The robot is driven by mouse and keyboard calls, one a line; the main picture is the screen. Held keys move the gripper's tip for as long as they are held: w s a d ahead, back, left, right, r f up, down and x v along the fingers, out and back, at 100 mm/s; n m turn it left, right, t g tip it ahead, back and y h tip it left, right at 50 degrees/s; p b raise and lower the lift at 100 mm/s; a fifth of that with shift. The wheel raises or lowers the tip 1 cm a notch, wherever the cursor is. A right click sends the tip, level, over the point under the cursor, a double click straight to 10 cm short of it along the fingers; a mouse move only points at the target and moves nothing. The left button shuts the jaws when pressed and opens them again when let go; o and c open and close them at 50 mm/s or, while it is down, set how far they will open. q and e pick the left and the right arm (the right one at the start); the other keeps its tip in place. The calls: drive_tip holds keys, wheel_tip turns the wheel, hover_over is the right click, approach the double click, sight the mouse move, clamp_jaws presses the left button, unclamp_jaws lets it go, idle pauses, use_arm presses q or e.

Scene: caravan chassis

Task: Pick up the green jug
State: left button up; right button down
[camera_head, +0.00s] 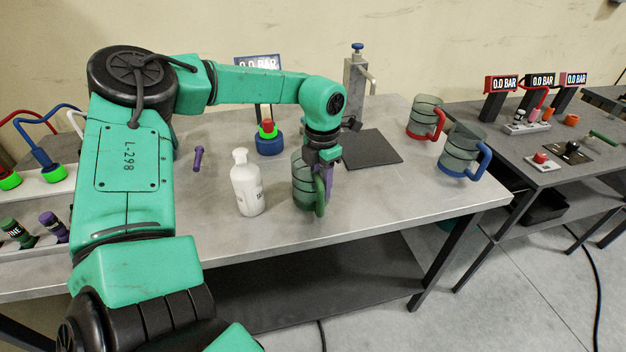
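The green jug (301,190) is a see-through cup with a green handle. It stands upright near the front edge of the grey table. My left arm reaches over from the left, and my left gripper (327,172) points down at the jug's right side, by the handle. The gripper overlaps the handle in this view. I cannot tell whether its fingers are closed on the handle or only around it. My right gripper is not in view.
A white bottle (247,184) stands just left of the jug. A red-handled jug (424,118) and a blue-handled jug (460,150) stand at the table's right. A dark square plate (372,150) lies behind the green jug. A purple bolt-like piece (198,158) lies farther left.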

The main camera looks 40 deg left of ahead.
use_arm(q)
clamp_jaws()
drive_tip(key=shift+w+r, duration=0.1)
idle(1.2)
